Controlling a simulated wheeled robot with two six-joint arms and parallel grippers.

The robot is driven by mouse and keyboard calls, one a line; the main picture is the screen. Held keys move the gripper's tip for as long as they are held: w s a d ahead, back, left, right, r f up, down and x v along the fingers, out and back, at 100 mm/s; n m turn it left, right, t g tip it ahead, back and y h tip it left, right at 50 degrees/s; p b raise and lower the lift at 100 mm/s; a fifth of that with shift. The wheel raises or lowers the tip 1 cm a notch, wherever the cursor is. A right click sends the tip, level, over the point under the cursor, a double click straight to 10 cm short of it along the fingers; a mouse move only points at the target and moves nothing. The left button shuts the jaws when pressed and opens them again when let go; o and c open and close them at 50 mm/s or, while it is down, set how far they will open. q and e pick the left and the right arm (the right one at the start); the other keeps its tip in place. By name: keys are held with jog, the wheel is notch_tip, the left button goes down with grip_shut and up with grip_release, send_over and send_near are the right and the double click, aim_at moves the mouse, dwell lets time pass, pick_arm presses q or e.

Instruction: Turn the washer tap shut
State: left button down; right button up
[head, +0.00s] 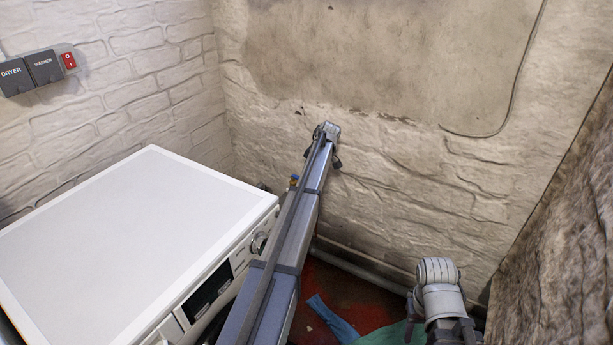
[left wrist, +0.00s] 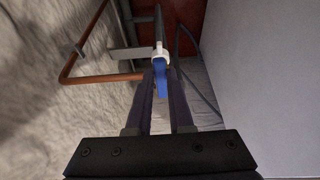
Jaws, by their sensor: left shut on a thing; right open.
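The washer tap's blue handle (left wrist: 161,82) shows in the left wrist view, below a white fitting (left wrist: 160,57) with a dark hose or pipe beyond it. The handle lies between the two fingers of my left gripper (left wrist: 161,76), which is shut on it. In the head view my left arm's long link covers that gripper; a tiny blue and orange spot (head: 294,181) beside the link is too small to name surely. My right gripper (head: 450,332) is open at the bottom right of the head view, apart from the tap, its fingertips hard to make out.
The white washer (head: 130,245) stands at left. Brick walls (head: 400,160) close in the corner. A copper pipe (left wrist: 100,78) runs along the wall left of the tap. Green cloth (head: 388,335) and blue cloth (head: 332,318) lie on the red floor (head: 345,293). Wall switches (head: 43,68) are upper left.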

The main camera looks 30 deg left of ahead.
pick_arm(q)
jog(key=c, duration=0.8)
grip_release()
jog(key=p+v, duration=0.7)
jog(key=shift+r, duration=0.4)
jog(key=shift+d, duration=0.15)
